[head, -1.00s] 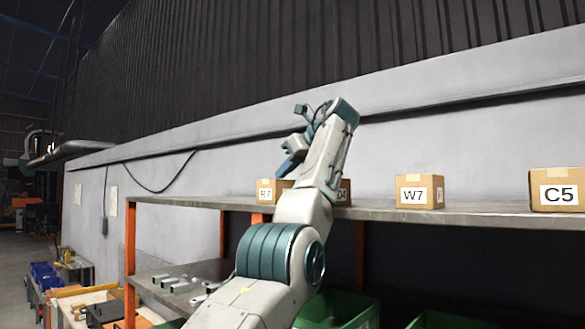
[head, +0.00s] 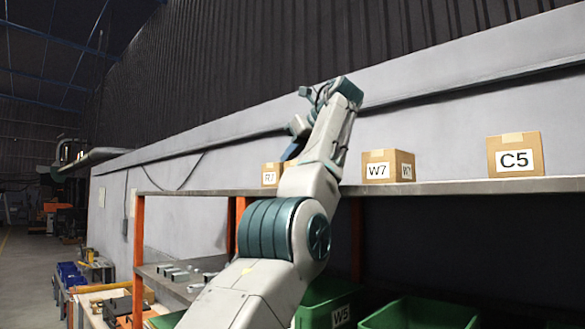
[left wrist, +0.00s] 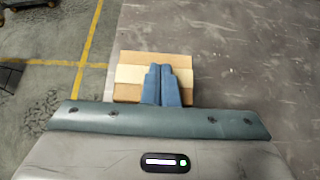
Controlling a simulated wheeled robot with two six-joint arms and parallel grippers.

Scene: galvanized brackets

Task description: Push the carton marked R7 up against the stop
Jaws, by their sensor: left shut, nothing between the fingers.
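The carton marked R7 (head: 269,175) is a small brown box on the top shelf in the head view, its right part hidden behind my left arm. My left gripper (head: 291,152) is shut and empty, its blue fingers just above and right of that carton in the picture. In the left wrist view, the shut fingers (left wrist: 166,86) overlap a taped carton (left wrist: 127,74) near the shelf's left edge; its label is not visible there, and I cannot tell whether they touch it. I cannot make out the stop. My right gripper is not in view.
Cartons W7 (head: 388,166) and C5 (head: 515,155) stand farther right on the grey shelf (head: 450,187). A lower shelf (head: 165,285) holds metal brackets. Green bins (head: 420,314) stand below. In the wrist view, the shelf right of the carton is bare (left wrist: 250,60).

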